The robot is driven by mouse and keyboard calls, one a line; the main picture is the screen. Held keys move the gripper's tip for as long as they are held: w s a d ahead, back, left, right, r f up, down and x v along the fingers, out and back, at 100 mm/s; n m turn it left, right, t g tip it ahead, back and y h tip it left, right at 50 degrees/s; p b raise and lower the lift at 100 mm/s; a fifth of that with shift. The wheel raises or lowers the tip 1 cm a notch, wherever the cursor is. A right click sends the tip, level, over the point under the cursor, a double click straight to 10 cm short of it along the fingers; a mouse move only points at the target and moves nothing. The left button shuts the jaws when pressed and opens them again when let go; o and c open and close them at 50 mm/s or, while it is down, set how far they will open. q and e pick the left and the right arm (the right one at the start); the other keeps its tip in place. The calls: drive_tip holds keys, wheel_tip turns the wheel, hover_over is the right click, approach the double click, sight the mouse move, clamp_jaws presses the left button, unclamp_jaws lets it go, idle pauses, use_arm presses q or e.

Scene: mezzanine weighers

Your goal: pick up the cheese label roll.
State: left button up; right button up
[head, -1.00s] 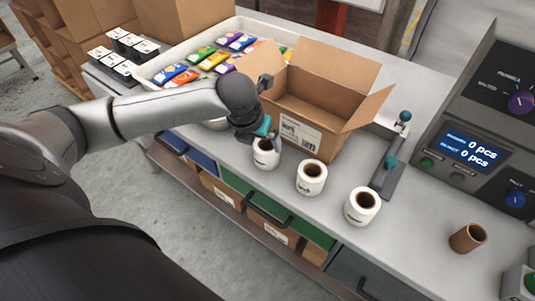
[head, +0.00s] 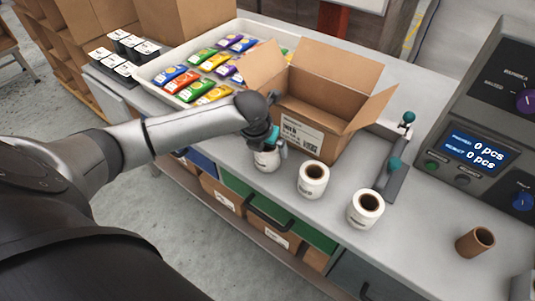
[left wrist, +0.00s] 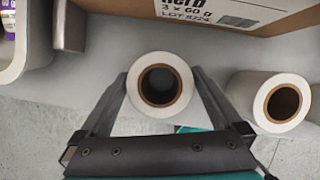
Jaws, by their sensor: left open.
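Three white label rolls with brown cores stand upright in a row on the grey bench: a left roll (head: 266,161), a middle roll (head: 312,180) and a right roll (head: 365,208). Their print is too small to read, so I cannot tell which is the cheese label roll. My left gripper (head: 268,143) is open, pointing down over the left roll and hiding its top. In the left wrist view, that roll (left wrist: 160,84) sits between the two open fingers (left wrist: 160,94), with the middle roll (left wrist: 270,102) to the right. My right gripper is out of view.
An open cardboard box (head: 310,137) stands just behind the rolls. A white tray (head: 160,78) of colourful packets is behind at left. A sealing tool (head: 393,170) with teal knobs, an empty brown core (head: 474,242) and a counting machine (head: 470,150) are to the right.

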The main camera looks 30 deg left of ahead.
use_arm(q)
drive_tip(key=shift+c, duration=0.2)
drive_tip(key=c, duration=1.2)
drive_tip(key=shift+r, duration=0.2)
